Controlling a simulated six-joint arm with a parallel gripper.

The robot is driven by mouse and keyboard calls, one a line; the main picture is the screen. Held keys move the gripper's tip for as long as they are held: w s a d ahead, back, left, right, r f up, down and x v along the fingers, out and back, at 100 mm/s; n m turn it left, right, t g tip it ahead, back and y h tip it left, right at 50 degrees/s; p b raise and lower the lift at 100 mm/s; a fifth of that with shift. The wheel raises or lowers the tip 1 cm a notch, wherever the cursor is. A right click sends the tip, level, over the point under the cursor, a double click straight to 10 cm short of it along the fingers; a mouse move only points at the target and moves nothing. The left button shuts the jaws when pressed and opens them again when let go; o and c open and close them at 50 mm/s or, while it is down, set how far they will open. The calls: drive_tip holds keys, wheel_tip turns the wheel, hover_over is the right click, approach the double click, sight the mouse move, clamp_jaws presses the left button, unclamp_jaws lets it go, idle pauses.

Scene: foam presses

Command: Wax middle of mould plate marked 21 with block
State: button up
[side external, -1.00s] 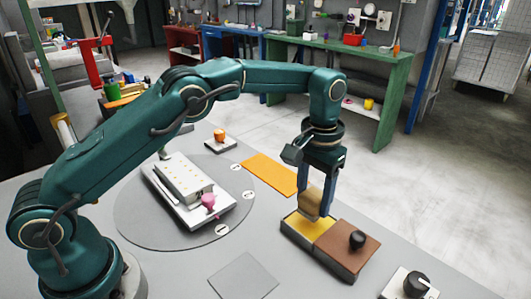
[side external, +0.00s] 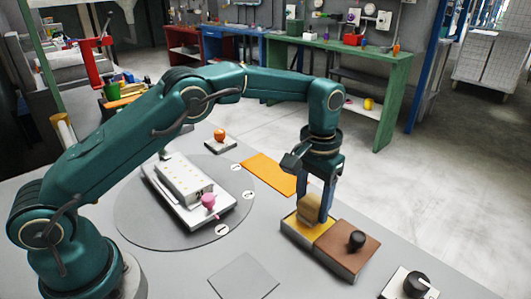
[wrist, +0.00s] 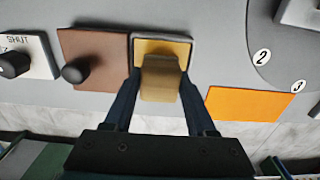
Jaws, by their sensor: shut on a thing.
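The mould plate (side external: 184,180), pale with rows of small dots and a dark "21" on its near end, sits on the round grey turntable (side external: 135,222) in the side external view. My gripper (wrist: 159,82) is shut on a tan block (wrist: 160,78), which also shows in the side external view (side external: 310,208). It holds the block upright over the yellow wax in a shallow tray (wrist: 162,46). The block's lower end appears to be at the wax surface; I cannot tell whether it touches. The turntable's edge and number tags also show in the wrist view.
A brown lid with a black knob (side external: 345,248) adjoins the tray. A switch box with a black dial (side external: 411,287), an orange mat (side external: 268,173), a grey square (side external: 244,277) and an orange-knobbed box (side external: 220,140) lie around. A pink knob (side external: 209,201) stands by the plate.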

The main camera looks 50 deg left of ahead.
sight(313, 200)
drive_tip(key=shift+f, duration=0.65)
idle(1.3)
drive_tip(key=shift+r, duration=0.1)
drive_tip(key=shift+r, duration=3.5)
